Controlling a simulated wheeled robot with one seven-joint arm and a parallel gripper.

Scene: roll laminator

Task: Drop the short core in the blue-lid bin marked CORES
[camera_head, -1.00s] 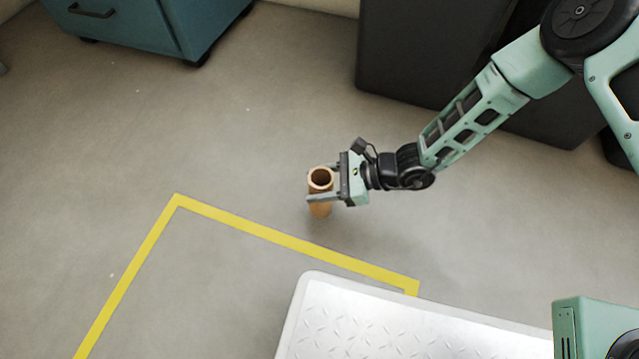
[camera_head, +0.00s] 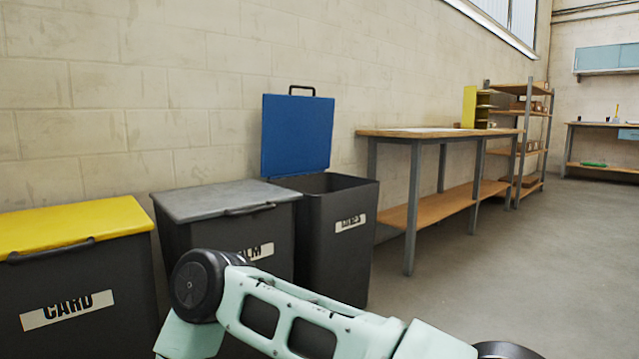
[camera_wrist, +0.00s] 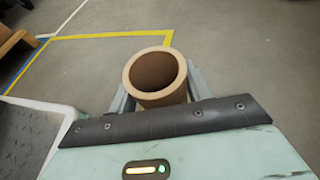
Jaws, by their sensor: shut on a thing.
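The short core (camera_wrist: 156,76), a brown cardboard tube with an open hollow end, is held upright between the fingers of my gripper (camera_wrist: 158,92) in the wrist view. The gripper is shut on it, and the floor shows beyond. The CORES bin (camera_head: 338,240) is a dark bin in the head view, with its blue lid (camera_head: 297,134) raised against the wall. Its opening is uncovered, and its white label is partly legible. My arm crosses the bottom of the head view; my gripper and the core are outside that view.
A grey-lidded bin (camera_head: 225,200) and a yellow-lidded CARD bin (camera_head: 75,240) stand left of it, both closed. A wooden workbench (camera_head: 436,133) stands to the right, with shelving (camera_head: 530,140) beyond. The floor at right is clear. Yellow floor tape (camera_wrist: 110,37) shows in the wrist view.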

